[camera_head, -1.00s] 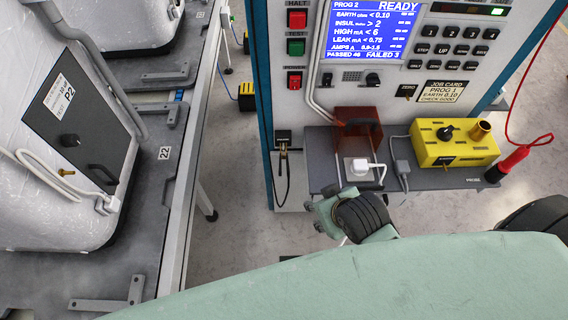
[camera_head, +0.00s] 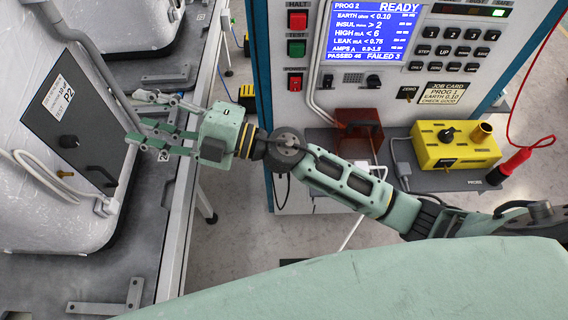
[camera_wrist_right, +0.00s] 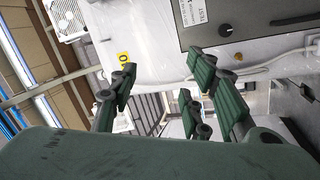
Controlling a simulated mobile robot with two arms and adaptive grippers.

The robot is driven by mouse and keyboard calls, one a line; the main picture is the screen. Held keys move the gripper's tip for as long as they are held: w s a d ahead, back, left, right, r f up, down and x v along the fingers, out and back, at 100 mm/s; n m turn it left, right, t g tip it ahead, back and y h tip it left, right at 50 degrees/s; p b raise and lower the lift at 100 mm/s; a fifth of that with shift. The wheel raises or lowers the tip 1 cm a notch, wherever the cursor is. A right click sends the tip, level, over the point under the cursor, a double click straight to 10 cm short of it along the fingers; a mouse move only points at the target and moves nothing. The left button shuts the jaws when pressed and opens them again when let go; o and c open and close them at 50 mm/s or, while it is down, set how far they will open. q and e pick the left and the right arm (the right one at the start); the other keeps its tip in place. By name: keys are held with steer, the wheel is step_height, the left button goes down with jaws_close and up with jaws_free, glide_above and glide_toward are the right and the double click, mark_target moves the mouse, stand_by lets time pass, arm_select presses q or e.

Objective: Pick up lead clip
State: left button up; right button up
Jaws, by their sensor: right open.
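My right gripper (camera_head: 148,120) is open and empty, its fingers spread and pointing left near the P2 machine's dark panel (camera_head: 85,130). In the right wrist view its fingers (camera_wrist_right: 165,82) have nothing between them, with the pale machine body beyond. What looks like the lead clip, at the test stand's lower left side, is now hidden behind my right wrist. Part of a black lead (camera_head: 279,192) shows below the wrist. My left gripper is not in view.
The test stand (camera_head: 262,60) has a screen, a keypad and a shelf. A yellow box (camera_head: 455,150) and a red probe (camera_head: 513,161) are at its right. The conveyor rail (camera_head: 181,240) runs along the left. Bare floor (camera_head: 232,235) lies between.

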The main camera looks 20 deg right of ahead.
steer(key=s+f+n+g+h, duration=0.25)
steer(key=f+n+g, duration=0.2)
steer(key=f, duration=0.35)
steer(key=s+f+n+g+h, duration=0.1)
steer(key=f+n+g+h, duration=0.35)
steer(key=f, duration=0.35)
steer(key=w+d+f+h, duration=0.2)
steer(key=d+f+h, duration=0.1)
steer(key=d, duration=0.5)
steer(key=w+d+f+h, duration=0.2)
steer(key=d+f+h, duration=0.1)
steer(key=d, duration=0.5)
steer(key=w+d+f+m+h, duration=0.1)
steer(key=w+d+f+h, duration=0.2)
steer(key=d, duration=0.6)
steer(key=shift+w+f+h, duration=0.1)
steer(key=shift+f+h, duration=0.15)
steer(key=shift+h, duration=0.4)
steer(key=shift+f+h, duration=0.2)
steer(key=shift+h, duration=0.45)
steer(key=shift+d+f, duration=0.25)
steer(key=shift+f, duration=0.05)
steer(key=shift+w+f+p, duration=0.1)
steer(key=shift+f+p, duration=0.75)
steer(key=shift+f, duration=2.7)
steer(key=c, duration=1)
